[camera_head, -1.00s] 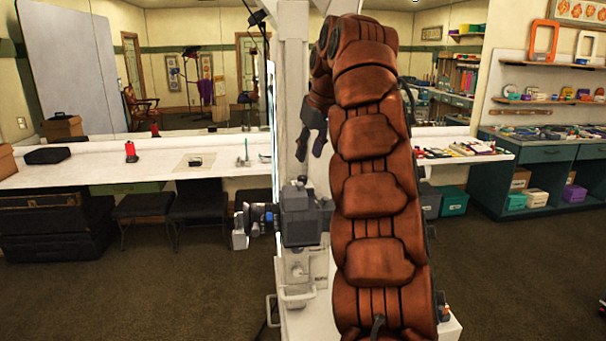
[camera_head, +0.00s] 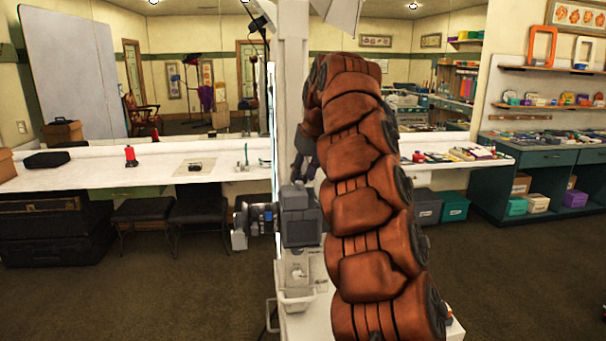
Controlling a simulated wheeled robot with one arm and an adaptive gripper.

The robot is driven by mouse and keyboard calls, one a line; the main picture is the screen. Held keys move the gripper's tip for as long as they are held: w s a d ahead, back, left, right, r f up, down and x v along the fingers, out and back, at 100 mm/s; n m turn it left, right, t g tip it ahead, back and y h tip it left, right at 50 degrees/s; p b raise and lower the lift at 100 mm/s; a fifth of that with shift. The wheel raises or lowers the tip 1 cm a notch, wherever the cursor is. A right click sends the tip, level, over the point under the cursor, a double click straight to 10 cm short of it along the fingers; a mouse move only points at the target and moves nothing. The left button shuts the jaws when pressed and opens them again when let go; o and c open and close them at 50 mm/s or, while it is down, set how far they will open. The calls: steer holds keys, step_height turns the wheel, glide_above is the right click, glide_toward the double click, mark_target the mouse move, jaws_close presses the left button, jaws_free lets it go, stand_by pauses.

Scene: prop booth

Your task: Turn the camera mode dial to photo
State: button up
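The camera (camera_head: 300,222) is a grey boxy body on a white stand, with its lens (camera_head: 256,218) pointing left. My gripper (camera_head: 303,172), dark grey, hangs fingers-down just above the top of the camera, at the end of my brown padded arm. The gap between gripper and camera is small, and I cannot tell whether they touch. The fingers look close together and are partly blurred against the white column; their opening is unclear. The mode dial and its marks are too small or hidden by the gripper to make out.
The white column (camera_head: 292,80) rises right behind the gripper. A white handle (camera_head: 295,302) sticks out low on the stand. A long white counter (camera_head: 90,170) with a red item (camera_head: 130,156) runs behind at left.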

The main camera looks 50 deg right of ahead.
jaws_close()
stand_by(0.3)
steer(key=shift+w+a+m+h+b, duration=0.15)
steer(key=shift+m+h+b, duration=0.15)
steer(key=shift+m+b, duration=0.5)
steer(key=shift+m+h, duration=0.3)
steer(key=shift+m, duration=0.7)
steer(key=shift+r+m+g+p, duration=0.1)
steer(key=shift+m+g+p, duration=0.2)
steer(key=shift+m+p, duration=0.2)
steer(key=m+g+h+p, duration=0.1)
steer(key=m, duration=0.1)
steer(key=shift+w+a+m, duration=0.1)
steer(key=shift+a+m, duration=0.05)
steer(key=shift+m, duration=0.25)
steer(key=m+g+h+p, duration=0.1)
steer(key=m, duration=0.3)
steer(key=shift+w, duration=0.1)
steer(key=shift+m, duration=0.3)
